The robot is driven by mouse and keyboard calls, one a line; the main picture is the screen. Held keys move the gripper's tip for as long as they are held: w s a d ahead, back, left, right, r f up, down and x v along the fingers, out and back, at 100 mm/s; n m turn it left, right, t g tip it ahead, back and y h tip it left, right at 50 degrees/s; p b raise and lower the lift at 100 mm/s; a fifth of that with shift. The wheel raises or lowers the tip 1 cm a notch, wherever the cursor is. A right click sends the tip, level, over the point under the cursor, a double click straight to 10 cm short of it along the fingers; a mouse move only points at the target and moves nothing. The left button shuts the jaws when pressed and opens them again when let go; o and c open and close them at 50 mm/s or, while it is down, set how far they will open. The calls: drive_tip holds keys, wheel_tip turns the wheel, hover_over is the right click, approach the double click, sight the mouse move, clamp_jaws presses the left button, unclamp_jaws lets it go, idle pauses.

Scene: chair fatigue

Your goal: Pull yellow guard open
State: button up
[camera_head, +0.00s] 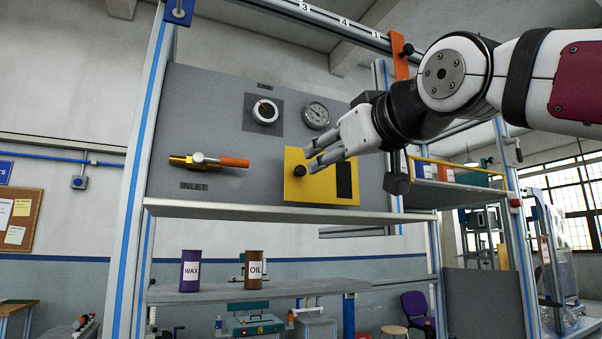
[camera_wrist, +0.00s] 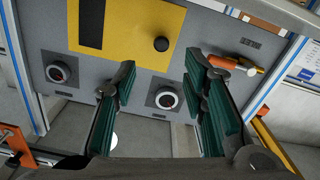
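The yellow guard (camera_head: 325,188) is a flat plate on the grey panel, with a round black knob (camera_head: 299,171) on its left part and a black rectangle at its right. The guard also shows in the wrist view (camera_wrist: 128,28), upside down, with the knob (camera_wrist: 161,44) near its lower right corner. My gripper (camera_head: 316,158) is in front of the guard, close to the knob in the head view. In the wrist view its green-padded fingers (camera_wrist: 160,75) are spread, with nothing between them. The knob appears beyond the fingertips and apart from them.
The grey panel (camera_head: 215,120) also carries a round dial (camera_head: 264,111), a gauge (camera_head: 316,115) and an orange-handled inlet valve (camera_head: 210,161). A shelf edge (camera_head: 260,213) runs below the panel. WAX (camera_head: 190,271) and OIL (camera_head: 254,270) cans stand on a lower shelf.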

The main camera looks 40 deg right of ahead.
sight(302, 171)
drive_tip(key=x, duration=1)
drive_tip(key=shift+w+f, duration=0.1)
drive_tip(key=shift+w, duration=0.1)
clamp_jaws()
